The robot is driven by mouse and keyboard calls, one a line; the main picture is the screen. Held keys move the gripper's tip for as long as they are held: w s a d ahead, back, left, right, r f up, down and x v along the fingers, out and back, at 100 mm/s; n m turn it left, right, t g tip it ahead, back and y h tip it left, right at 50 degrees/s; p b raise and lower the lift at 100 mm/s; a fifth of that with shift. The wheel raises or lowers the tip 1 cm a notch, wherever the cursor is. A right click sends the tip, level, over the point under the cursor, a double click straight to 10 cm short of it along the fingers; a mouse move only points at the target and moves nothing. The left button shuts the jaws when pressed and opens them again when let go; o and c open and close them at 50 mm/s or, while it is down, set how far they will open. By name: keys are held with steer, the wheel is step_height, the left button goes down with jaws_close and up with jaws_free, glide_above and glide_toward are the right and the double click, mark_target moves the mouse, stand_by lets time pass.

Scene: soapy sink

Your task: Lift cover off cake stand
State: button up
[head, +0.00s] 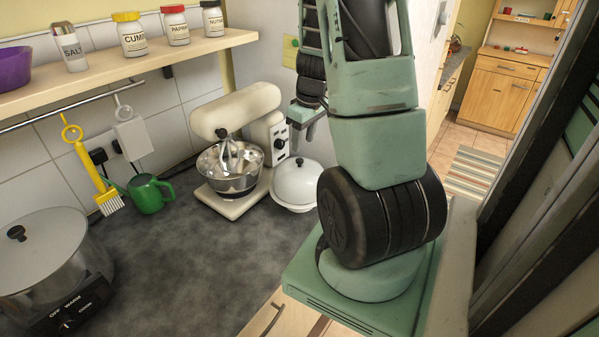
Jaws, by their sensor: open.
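The cake stand's cover (296,183) is a white dome with a small dark knob on top. It sits on the cake stand (292,208), of which a pale rim shows below the dome. Both stand on the dark counter, just right of the mixer. My gripper (303,133) is open and empty, with its fingers pointing down above the knob. It looks apart from the cover; the exact gap is hard to tell. My arm hides part of the area right of the cover.
A cream stand mixer (238,112) with a steel bowl (229,180) stands close left of the cover. A green watering can (149,194) and a large pot (40,250) are farther left. A shelf (130,66) with jars runs above. The counter's front middle is clear.

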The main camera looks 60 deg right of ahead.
mark_target(300, 159)
steer(key=shift+w+a+f+p, duration=0.15)
steer(key=shift+f+p, duration=0.2)
steer(key=shift+f, duration=0.75)
steer(key=shift+w+d+f+p, duration=0.15)
steer(key=shift+f+p, duration=0.15)
steer(key=shift+f, duration=0.75)
steer(key=shift+w+a+f+p, duration=0.15)
steer(key=shift+f+p, duration=0.2)
steer(key=shift+f, duration=0.75)
jaws_close()
